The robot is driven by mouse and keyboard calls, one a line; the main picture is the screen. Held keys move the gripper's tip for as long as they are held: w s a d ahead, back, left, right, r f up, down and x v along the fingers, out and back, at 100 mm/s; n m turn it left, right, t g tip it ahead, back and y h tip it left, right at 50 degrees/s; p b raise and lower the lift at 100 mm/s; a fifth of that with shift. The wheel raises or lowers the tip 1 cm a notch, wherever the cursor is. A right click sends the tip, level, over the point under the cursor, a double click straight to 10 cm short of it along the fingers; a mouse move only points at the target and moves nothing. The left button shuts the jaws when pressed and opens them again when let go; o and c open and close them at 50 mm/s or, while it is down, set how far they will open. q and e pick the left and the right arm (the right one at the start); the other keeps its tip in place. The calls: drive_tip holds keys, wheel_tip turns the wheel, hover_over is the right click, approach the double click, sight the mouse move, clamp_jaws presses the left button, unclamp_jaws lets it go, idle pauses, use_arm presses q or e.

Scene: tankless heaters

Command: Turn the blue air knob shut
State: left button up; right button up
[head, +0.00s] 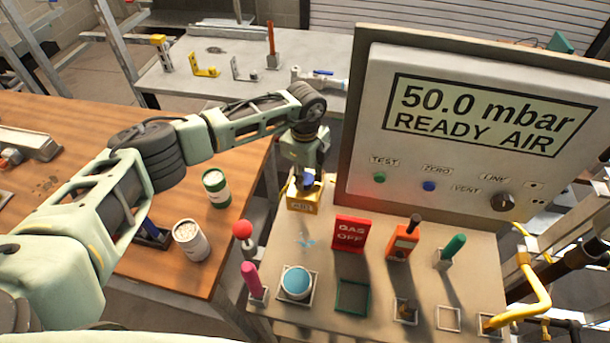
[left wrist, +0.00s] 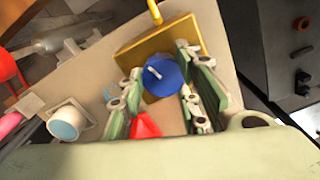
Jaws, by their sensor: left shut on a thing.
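The blue air knob (head: 308,181) sits on a yellow block labelled AIR (head: 302,206) at the back left of the beige bench. My left gripper (head: 306,168) comes down over the knob from above. In the left wrist view the blue knob (left wrist: 163,75) has a white line on its top and lies between the two green fingers. The left gripper (left wrist: 160,92) is shut on the knob. The fingers hide part of its sides. My right gripper is not in view.
A grey panel (head: 470,130) reading "50.0 mbar READY AIR" stands right of the arm. A red GAS OFF sign (head: 351,233), an orange block (head: 402,243) and a blue round button (head: 296,282) are on the bench. A wooden table (head: 100,120) lies left.

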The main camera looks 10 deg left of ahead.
use_arm(q)
drive_tip(key=shift+s+f, duration=0.15)
drive_tip(key=m+b, duration=0.3)
drive_tip(key=shift+a+f+m, duration=0.1)
drive_tip(key=shift+f+m, duration=0.1)
drive_tip(key=shift+m, duration=0.1)
drive_tip(key=m+b, duration=0.7)
drive_tip(key=shift+a, duration=0.15)
drive_tip(key=m+b, duration=0.1)
drive_tip(key=m, duration=0.1)
drive_tip(key=m+b, duration=0.1)
drive_tip(key=b, duration=0.1)
drive_tip(key=m+b, duration=0.1)
drive_tip(key=m, duration=0.1)
drive_tip(key=shift+w+m, duration=0.3)
drive_tip(key=m+b, duration=0.2)
drive_tip(key=m, duration=0.1)
drive_tip(key=shift+w+r, duration=0.1)
drive_tip(key=shift+r, duration=0.05)
drive_tip(key=shift+r+m+b, duration=0.1)
drive_tip(key=shift+m+b, duration=0.5)
drive_tip(key=shift+m, duration=0.4)
drive_tip(key=shift+w+r, duration=0.1)
